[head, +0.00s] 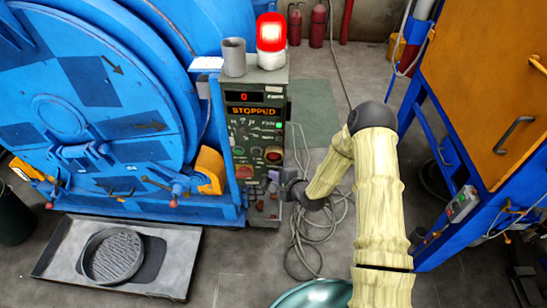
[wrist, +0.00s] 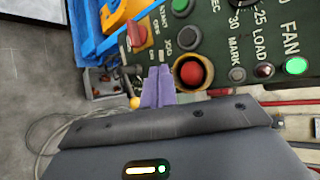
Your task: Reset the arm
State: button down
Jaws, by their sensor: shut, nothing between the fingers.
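My arm, in a cream sleeve (head: 380,200), reaches from the lower right and bends down toward the control panel (head: 243,140). My gripper (head: 273,182) is at the lower right of the panel, close to its face. In the wrist view, the purple fingers of my gripper (wrist: 158,84) are shut together with nothing between them. They point toward the panel beside a red round button (wrist: 190,72). I cannot tell whether they touch the panel.
The panel display (head: 252,111) reads STOPPED, and a red lamp (head: 271,32) glows above. A blue drum machine (head: 90,85) stands left, with a grey tray (head: 185,250) before it. A blue and orange cabinet (head: 485,80) stands right. Cables (head: 310,235) lie on the floor.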

jog(key=shift+w+d, duration=0.1)
dwell(0.3)
jog(key=s+d+r+n+g+h+p, duration=0.25)
jog(key=d+r+n, duration=0.2)
jog(key=r, duration=0.45)
jog(key=s+d+r+n+g+h+p, duration=0.1)
jog(key=s+d+r+n+h+p, duration=0.25)
jog(key=d+r, duration=0.4)
jog(key=s+d+r+n+g+h+p, duration=0.1)
jog(key=s+d+r+n+g, duration=0.1)
jog(key=s+r, duration=0.5)
jog(key=s+d+r+n+g+h+p, duration=0.1)
jog(key=s+r+n, duration=0.3)
jog(key=s+r, duration=0.4)
jog(key=s+d+g+p, duration=0.1)
jog(key=s, duration=0.3)
jog(key=shift+d+r, duration=0.2)
jog(key=shift+d, duration=0.15)
